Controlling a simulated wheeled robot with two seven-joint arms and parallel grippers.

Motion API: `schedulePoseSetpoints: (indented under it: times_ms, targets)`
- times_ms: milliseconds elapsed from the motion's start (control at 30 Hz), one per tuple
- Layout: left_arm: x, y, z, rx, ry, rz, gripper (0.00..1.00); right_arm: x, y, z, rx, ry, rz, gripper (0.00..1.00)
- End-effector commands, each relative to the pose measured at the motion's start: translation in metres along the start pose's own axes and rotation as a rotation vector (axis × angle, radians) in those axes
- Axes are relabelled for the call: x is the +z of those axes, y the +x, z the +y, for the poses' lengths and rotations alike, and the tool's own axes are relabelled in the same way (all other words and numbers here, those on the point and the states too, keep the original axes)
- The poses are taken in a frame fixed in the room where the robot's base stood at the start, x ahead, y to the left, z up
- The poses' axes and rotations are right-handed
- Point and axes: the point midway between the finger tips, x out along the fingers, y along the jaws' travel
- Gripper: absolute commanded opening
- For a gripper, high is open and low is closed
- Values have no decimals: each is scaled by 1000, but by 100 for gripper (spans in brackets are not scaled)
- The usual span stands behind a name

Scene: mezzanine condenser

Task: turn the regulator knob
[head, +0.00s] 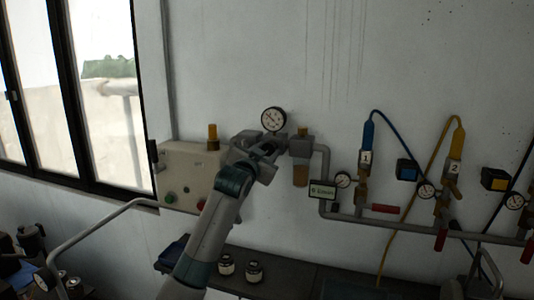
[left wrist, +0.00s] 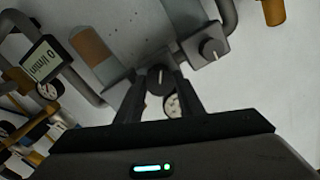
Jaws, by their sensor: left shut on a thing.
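The regulator knob (left wrist: 155,82) is dark with a pale mark and sits between the two fingers of my left gripper (left wrist: 158,76) in the left wrist view. The gripper is shut on it. In the head view my left gripper (head: 268,148) reaches up to the grey regulator on the wall and hides the knob. A round white gauge (head: 273,119) stands just above the gripper; it shows partly behind the fingers in the left wrist view (left wrist: 173,104). My right gripper is not in view.
A second dark knob (left wrist: 210,48) on a grey block is close by. A beige control box (head: 184,165) is left of the regulator. Two small jars (head: 253,271) stand below.

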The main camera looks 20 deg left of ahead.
Motion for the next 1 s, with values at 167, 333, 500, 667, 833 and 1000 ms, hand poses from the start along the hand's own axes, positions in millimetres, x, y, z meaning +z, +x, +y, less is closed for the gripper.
schedulePoseSetpoints:
  times_ms: [167,333,500,667,833,1000]
  targets:
    - [2,0,2,2,-162,-4,12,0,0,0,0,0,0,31]
    - [2,0,2,2,-289,-4,12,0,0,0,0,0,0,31]
    - [2,0,2,2,-376,-4,12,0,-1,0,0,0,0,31]
    - [2,0,2,1,-419,-5,12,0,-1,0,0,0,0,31]
    - [3,0,2,1,-434,-5,12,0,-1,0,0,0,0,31]
    - [3,0,2,1,-434,-6,12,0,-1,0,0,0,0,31]
